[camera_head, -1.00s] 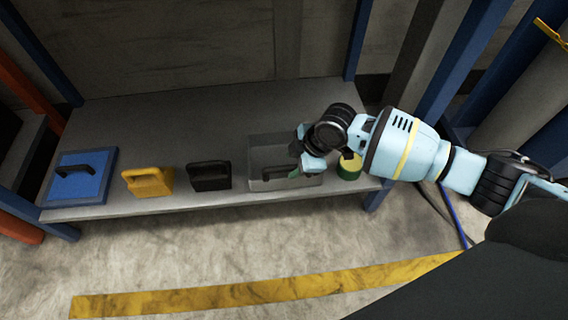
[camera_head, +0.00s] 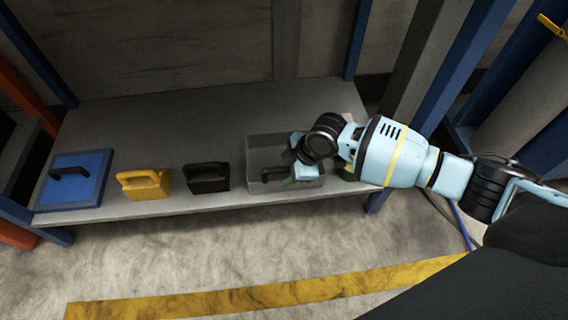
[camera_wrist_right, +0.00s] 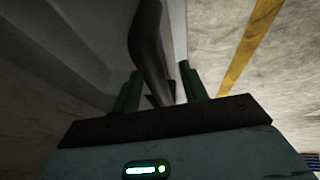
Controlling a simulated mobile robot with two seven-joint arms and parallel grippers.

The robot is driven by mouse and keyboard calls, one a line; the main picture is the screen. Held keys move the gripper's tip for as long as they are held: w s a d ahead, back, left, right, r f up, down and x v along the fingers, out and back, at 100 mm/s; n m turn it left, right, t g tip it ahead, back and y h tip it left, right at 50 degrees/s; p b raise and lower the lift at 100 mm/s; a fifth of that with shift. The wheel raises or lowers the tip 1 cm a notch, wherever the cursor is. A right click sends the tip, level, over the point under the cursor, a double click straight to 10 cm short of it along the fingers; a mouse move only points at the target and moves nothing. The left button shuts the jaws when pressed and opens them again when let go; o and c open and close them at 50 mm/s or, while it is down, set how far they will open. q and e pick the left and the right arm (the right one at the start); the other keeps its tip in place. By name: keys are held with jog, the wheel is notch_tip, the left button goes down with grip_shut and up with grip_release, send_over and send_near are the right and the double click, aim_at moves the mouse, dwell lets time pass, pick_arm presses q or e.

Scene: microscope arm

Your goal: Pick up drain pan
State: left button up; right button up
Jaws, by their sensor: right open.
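A grey, open-topped pan (camera_head: 256,158) with a dark handle (camera_head: 273,174) on its front stands toward the right end of the low shelf; it looks like the drain pan. My right gripper (camera_head: 294,174) is at the pan's front right, close to the handle, and partly covers the pan. In the right wrist view the dark handle (camera_wrist_right: 150,45) runs down between the two green fingers of my open right gripper (camera_wrist_right: 160,82). Whether a finger touches the handle I cannot tell. My left gripper is not in view.
On the grey shelf (camera_head: 180,125) a black box with a handle (camera_head: 208,180), a yellow one (camera_head: 144,184) and a blue square case (camera_head: 74,180) stand left of the pan. Blue posts flank the shelf.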

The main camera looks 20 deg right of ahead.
dwell(0.3)
grip_shut()
dwell(1.3)
